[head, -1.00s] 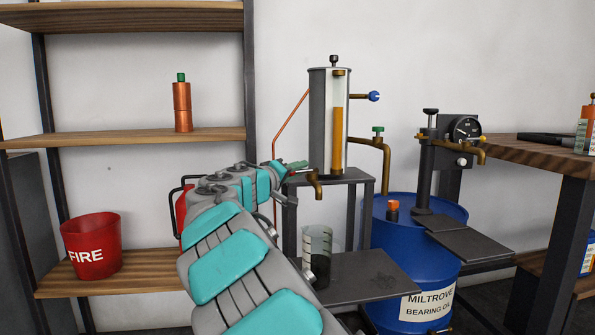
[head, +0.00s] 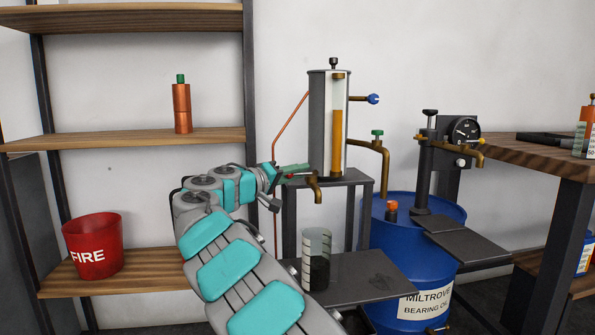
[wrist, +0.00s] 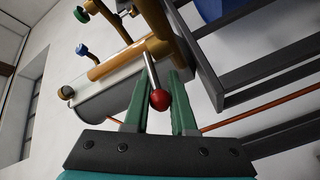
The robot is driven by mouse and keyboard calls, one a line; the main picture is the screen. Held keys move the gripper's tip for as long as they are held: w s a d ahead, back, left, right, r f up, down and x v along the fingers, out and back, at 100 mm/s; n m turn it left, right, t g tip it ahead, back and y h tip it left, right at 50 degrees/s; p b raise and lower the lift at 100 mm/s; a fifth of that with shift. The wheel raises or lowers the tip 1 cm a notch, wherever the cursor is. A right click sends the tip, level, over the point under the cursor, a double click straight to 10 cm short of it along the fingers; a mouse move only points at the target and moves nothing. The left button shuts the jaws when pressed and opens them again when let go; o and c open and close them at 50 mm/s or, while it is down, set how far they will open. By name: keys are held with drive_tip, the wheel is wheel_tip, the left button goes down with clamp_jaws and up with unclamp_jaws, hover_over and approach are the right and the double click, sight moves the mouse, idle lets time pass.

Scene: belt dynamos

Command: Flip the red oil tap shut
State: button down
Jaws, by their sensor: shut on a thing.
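The red oil tap lever is a thin metal rod with a red ball end (wrist: 160,99), in the middle of the wrist view. It joins the brass tap pipe (wrist: 128,56). My gripper (wrist: 160,82) has its green fingers on both sides of the rod and is shut on it. In the head view my gripper (head: 296,168) is at the left of the brass spout (head: 316,190), below the glass oil cylinder (head: 338,135) with amber oil. The lever is mostly hidden there. A clear beaker (head: 316,245) with dark contents stands below the spout.
A blue drum (head: 410,260) stands at the right, with a green-handled tap (head: 378,133) above it. A blue-knobbed valve (head: 373,99) is on the cylinder's side. A wooden shelf (head: 120,139) and a red fire bucket (head: 93,245) are at the left.

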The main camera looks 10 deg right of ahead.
drive_tip(key=c, duration=0.7)
unclamp_jaws()
drive_tip(key=shift+c, duration=0.2)
drive_tip(key=v, duration=0.7)
drive_tip(key=shift+s+a, duration=0.2)
drive_tip(key=shift+a, duration=0.1)
drive_tip(key=shift+f, duration=0.1)
